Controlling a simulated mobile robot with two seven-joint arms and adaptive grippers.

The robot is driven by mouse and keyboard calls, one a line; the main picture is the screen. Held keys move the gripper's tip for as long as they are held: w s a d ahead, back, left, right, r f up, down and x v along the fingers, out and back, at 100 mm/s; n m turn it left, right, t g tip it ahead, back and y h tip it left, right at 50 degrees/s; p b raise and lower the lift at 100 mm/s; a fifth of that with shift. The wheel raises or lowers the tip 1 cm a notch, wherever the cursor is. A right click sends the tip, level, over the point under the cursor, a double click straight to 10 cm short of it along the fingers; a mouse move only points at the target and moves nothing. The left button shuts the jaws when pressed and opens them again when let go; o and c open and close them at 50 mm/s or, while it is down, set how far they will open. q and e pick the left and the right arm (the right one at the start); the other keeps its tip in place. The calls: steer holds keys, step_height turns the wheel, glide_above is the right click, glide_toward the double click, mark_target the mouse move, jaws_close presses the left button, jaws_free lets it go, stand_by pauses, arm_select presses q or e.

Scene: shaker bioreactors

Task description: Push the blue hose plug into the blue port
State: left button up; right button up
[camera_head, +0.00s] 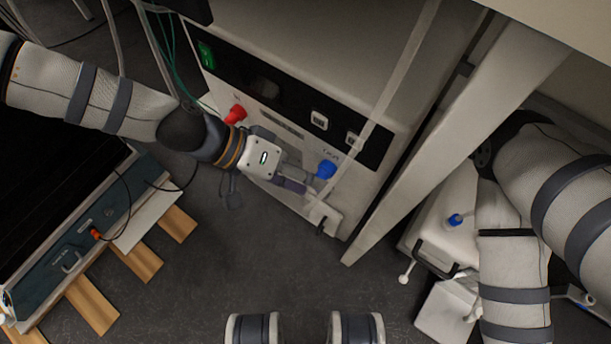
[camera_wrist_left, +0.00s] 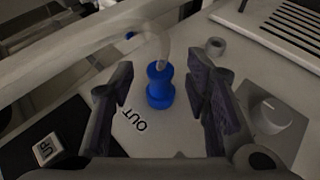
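The blue hose plug (camera_wrist_left: 158,69) is at the end of a pale hose, in the middle of the left wrist view. It sits in line with the blue port (camera_wrist_left: 160,96) on the light panel, beside the word OUT. The two look touching; how deep the plug sits I cannot tell. In the head view the blue parts (camera_head: 326,169) show as one blue spot near the panel's lower right. My left gripper (camera_head: 298,181) is open beside it. In the left wrist view its dark fingers stand either side of the plug, with gaps. My right gripper is out of view.
The cabinet panel also carries a red fitting (camera_head: 235,114), a green switch (camera_head: 206,55) and a knob (camera_wrist_left: 271,113). The pale hose (camera_head: 385,85) runs across the cabinet front. A white cabinet post (camera_head: 440,150) stands to the right.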

arm_select(q)
steer(key=v, duration=1.2)
